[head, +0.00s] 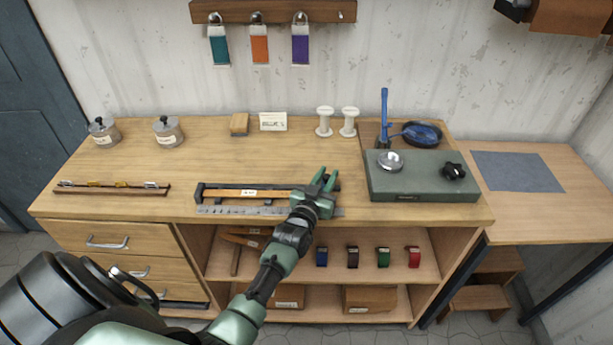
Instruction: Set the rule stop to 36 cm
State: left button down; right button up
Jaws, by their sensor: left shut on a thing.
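The rule (235,211) is a grey metal strip along the front edge of the workbench (390,218). Behind it lies a long dark frame with a wooden bar (270,194) and a small white label. My left gripper (325,181) is at the right end of this frame, its green fingers pointing away from me. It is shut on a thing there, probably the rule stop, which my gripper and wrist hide. I cannot read the scale, so the stop's setting cannot be told. My right gripper is not in view.
A grey-green machine (423,185) with a silver knob stands to the right. A dark rack (112,188) with small clips lies at left. Two white spools (325,121), a card (273,121) and two lidded tins (168,131) stand at the back. The bench middle is clear.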

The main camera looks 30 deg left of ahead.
pick_arm(q)
jog(key=w+d, duration=0.1)
jog(key=d, duration=0.2)
jog(key=shift+w, duration=0.4)
jog(key=c, duration=1.3)
grip_release()
jog(key=shift+w+d, duration=0.1)
jog(key=shift+d, duration=0.05)
